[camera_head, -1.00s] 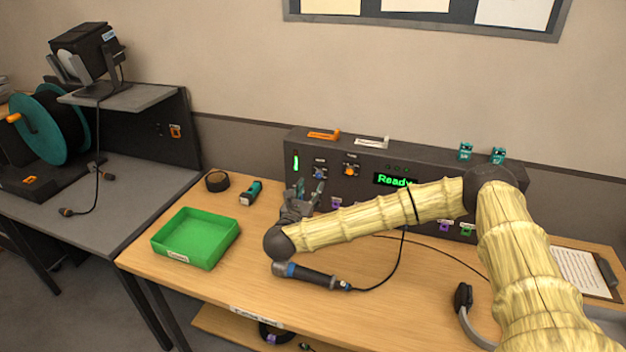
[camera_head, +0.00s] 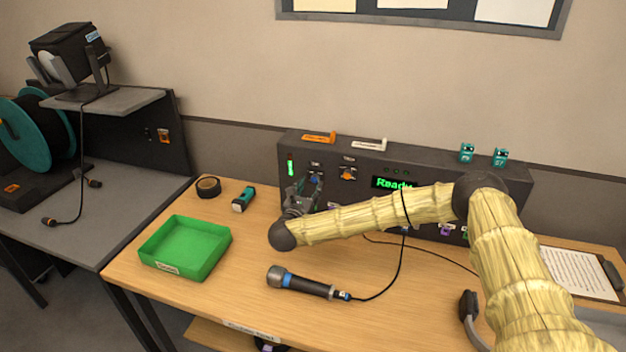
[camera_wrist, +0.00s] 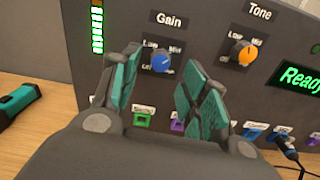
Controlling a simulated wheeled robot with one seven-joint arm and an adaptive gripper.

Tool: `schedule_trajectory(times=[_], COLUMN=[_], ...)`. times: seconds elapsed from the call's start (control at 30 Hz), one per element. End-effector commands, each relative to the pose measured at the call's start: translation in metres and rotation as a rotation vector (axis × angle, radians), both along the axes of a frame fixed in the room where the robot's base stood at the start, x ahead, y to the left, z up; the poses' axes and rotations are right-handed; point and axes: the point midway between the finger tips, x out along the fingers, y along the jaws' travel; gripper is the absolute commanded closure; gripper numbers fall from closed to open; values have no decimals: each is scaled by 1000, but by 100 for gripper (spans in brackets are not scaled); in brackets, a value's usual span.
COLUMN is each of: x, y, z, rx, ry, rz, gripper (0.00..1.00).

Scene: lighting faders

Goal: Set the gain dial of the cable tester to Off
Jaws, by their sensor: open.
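The cable tester (camera_head: 470,192) is a dark box with a green "Ready" display at the back of the wooden table. Its blue gain dial (camera_wrist: 160,63) is under the label "Gain" in the wrist view, with the markings Low and Mid legible above it. In the head view the blue dial is small and partly hidden by my gripper. My gripper (camera_wrist: 168,85) is open in front of the panel. Its two teal-padded fingers frame the dial left and right, apart from it. The dial's exact setting is too small to tell.
An orange tone dial (camera_wrist: 243,54) sits right of the gain dial. Coloured sockets and a plugged cable (camera_wrist: 286,146) line the panel's lower edge. A green tray (camera_head: 185,247), a black-and-blue microphone (camera_head: 303,284) and a teal tool (camera_head: 243,199) lie on the table.

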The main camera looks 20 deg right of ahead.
Motion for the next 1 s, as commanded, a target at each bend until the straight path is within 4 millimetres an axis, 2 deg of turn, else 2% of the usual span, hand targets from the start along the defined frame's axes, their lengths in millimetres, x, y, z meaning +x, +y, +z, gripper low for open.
schedule_trajectory(times=[0.1,0.3,0.67,0.7,0.77,0.93,1.0], x=[14,28,32,32,32,32,32], y=[-11,-21,-23,-23,-23,-23,-23], z=[3,1,0,0,0,0,0], rx=[0,-1,0,0,0,0,0], ry=[-1,1,0,0,0,0,0], rz=[-3,-2,-2,-2,-2,-2,-2], gripper=[55,55,55,57,68,99,100])
